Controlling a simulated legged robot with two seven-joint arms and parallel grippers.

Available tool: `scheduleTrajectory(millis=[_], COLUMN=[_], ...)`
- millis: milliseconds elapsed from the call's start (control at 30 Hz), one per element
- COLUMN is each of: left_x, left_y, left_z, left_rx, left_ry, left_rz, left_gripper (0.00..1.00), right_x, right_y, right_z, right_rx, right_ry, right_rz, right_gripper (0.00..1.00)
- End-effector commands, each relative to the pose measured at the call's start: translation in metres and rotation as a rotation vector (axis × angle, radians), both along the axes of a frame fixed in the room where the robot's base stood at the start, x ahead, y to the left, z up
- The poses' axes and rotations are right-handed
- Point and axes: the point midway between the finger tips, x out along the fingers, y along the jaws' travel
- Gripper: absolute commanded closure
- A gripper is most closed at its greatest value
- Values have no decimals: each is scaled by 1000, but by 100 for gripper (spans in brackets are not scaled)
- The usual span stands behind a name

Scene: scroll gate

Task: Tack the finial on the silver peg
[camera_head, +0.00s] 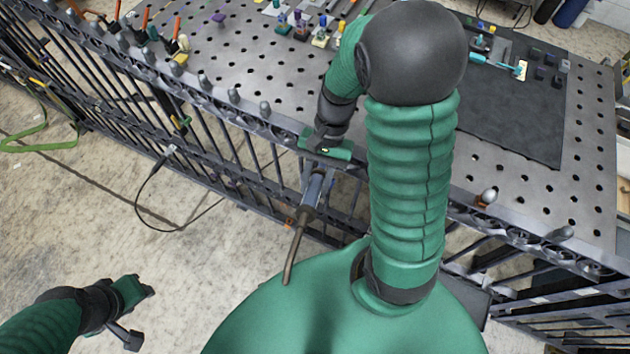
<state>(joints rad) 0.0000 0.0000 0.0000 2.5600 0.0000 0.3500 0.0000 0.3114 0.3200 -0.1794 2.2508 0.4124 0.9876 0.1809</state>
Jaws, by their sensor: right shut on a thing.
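My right gripper (325,146) is over the near edge of the metal table, above the gate. It is shut on a grey torch-like tool (315,188), whose thin brown rod points down toward me. The jaws' contact with the tool is partly hidden. Several grey knob-shaped finials (234,95) stand in a row along the gate's top rail. A short silver peg (487,197) with a pale top stands on the rail right of my arm; I cannot tell if a finial is on it. My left gripper (138,290) is low at left, over the floor, away from the gate; its jaws are unclear.
The perforated table (260,50) holds several small coloured items and orange-handled tools. A dark mat (510,120) with small blocks lies at right. A black cable (150,195) hangs by the gate bars. My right arm hides part of the table and rail.

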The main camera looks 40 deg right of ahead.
Motion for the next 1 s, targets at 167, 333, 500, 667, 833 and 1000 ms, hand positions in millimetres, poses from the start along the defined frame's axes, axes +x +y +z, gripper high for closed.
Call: scheduleTrajectory(millis=[167,333,500,667,833,1000], left_x=[0,0,0,0,0,0], left_y=[0,0,0,0,0,0], left_z=[9,18,26,34,42,50], left_rx=[0,0,0,0,0,0], left_ry=[0,0,0,0,0,0], left_rz=[0,0,0,0,0,0], left_gripper=[64,64,64,64,64,64], right_x=[-5,-13,-21,-28,-36,-43], right_y=[10,22,34,46,58,70], right_z=[9,16,23,29,36,43], right_rx=[1,0,1,1,1,0], right_ry=[-1,0,0,0,0,-1], right_rz=[0,1,2,1,2,2], right_gripper=[100,100,100,100,100,100])
